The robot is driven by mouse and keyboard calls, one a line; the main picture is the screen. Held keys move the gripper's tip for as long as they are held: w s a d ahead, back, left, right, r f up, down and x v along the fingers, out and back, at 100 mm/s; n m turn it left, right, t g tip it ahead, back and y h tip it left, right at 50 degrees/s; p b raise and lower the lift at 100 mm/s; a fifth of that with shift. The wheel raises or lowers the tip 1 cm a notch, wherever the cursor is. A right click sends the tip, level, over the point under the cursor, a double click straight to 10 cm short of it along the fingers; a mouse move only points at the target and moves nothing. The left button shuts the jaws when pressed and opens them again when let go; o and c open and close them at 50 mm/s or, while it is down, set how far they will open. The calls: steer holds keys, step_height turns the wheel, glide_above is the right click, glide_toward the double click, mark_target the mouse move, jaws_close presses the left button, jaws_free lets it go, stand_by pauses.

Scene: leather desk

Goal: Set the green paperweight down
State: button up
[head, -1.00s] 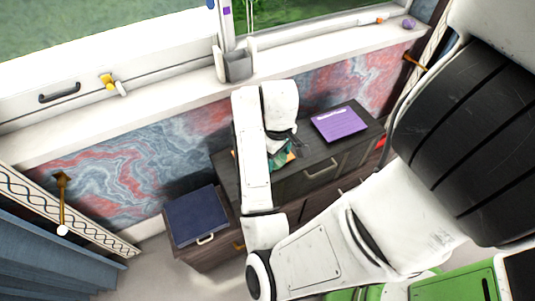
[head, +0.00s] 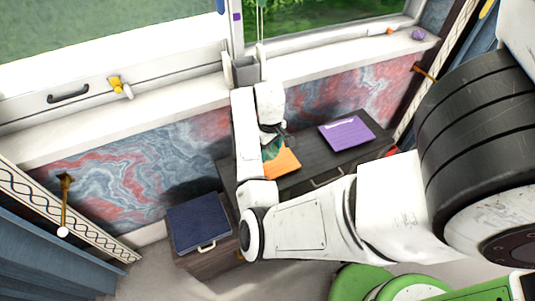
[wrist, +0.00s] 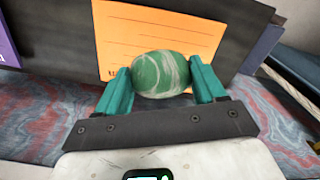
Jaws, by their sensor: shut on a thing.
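The green paperweight (wrist: 160,74), a rounded stone with pale swirls, sits between the two teal fingers of my gripper (wrist: 163,84) in the wrist view. My gripper is shut on it. Behind it in that view is an orange sheet (wrist: 150,32) with lines on it, lying on the dark desk. In the head view my gripper (head: 274,148) is over the desk beside the orange sheet (head: 283,164), and the paperweight cannot be made out there. I cannot tell how far the paperweight is above the desk.
A purple sheet (head: 346,133) lies on the dark desk (head: 312,142) to the right. A lower cabinet with a blue top (head: 198,221) stands at left. The window sill (head: 340,63) and a red-blue marbled wall (head: 120,180) run behind. The desk top between the sheets looks clear.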

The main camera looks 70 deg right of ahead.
steer(key=shift+w+d+f, duration=0.3)
steer(key=shift+d+f, duration=0.15)
steer(key=shift+f, duration=0.2)
steer(key=shift+w+d+f, duration=0.3)
steer(key=shift+d+f, duration=0.1)
steer(key=shift+f, duration=1.8)
steer(key=o, duration=1.2)
steer(key=shift+f, duration=0.1)
